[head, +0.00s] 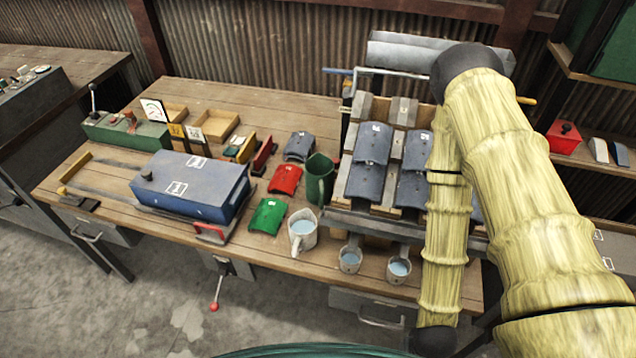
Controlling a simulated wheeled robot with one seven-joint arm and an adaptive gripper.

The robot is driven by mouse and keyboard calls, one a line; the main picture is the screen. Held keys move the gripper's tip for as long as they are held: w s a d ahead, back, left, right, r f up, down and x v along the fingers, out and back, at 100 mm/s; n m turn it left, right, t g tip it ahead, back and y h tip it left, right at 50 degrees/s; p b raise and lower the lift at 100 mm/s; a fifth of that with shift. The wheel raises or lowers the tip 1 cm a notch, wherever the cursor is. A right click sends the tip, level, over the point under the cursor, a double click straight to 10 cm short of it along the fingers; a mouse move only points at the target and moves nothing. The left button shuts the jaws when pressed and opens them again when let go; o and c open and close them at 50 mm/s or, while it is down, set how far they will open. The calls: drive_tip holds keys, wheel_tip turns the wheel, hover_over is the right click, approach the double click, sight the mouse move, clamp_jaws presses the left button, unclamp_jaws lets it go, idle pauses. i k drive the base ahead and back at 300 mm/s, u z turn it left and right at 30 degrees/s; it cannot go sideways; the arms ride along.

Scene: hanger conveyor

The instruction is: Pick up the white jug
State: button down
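The white jug (302,233) stands upright near the front edge of the wooden workbench (130,218). It holds pale blue liquid, and its handle faces down and left in the head view. My arm is on the right side of the view, clear of the jug. It rises to a dark joint and comes down again to a dark end at the bottom edge. I see no gripper fingers, so I cannot tell what the gripper holds.
A tall green jug (320,180) stands just behind the white jug. Two small cups of liquid (350,259) (399,269) are to its right, below a rack of curved blue tiles (372,145). Green (268,215) and red (285,180) tiles and a blue box (190,184) lie left.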

sight(303, 224)
drive_tip(key=z, duration=1.35)
drive_tip(key=k, duration=1.6)
drive_tip(key=u, duration=1.9)
